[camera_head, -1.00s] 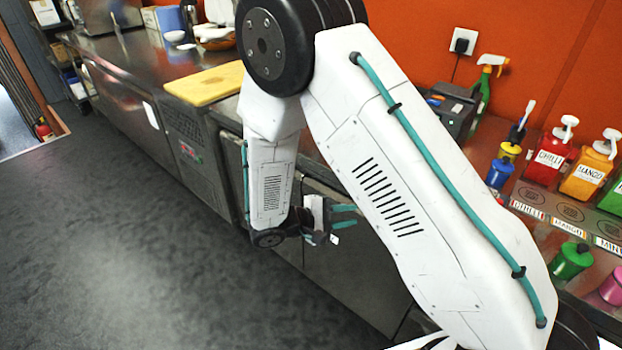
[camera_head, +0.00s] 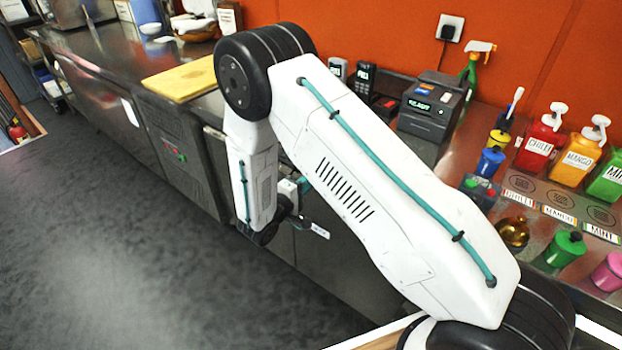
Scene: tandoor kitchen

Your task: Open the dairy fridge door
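A run of steel under-counter units stands along the wall, with a control panel (camera_head: 174,150) on one front. I cannot tell which front is the dairy fridge door; a plain steel front (camera_head: 325,260) lies behind and below my gripper. My gripper (camera_head: 303,190) is low in front of these fronts, partly hidden by my white arm. Little of its teal fingers shows, so its opening is unclear. A small white tag (camera_head: 320,231) shows just beside it. I cannot tell whether the gripper touches a handle.
The dark floor (camera_head: 120,240) on the left is clear. The steel counter carries a yellow board (camera_head: 182,79), a black printer (camera_head: 432,107), a spray bottle (camera_head: 472,70), sauce pumps (camera_head: 540,143) and small coloured bottles. An orange wall stands behind.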

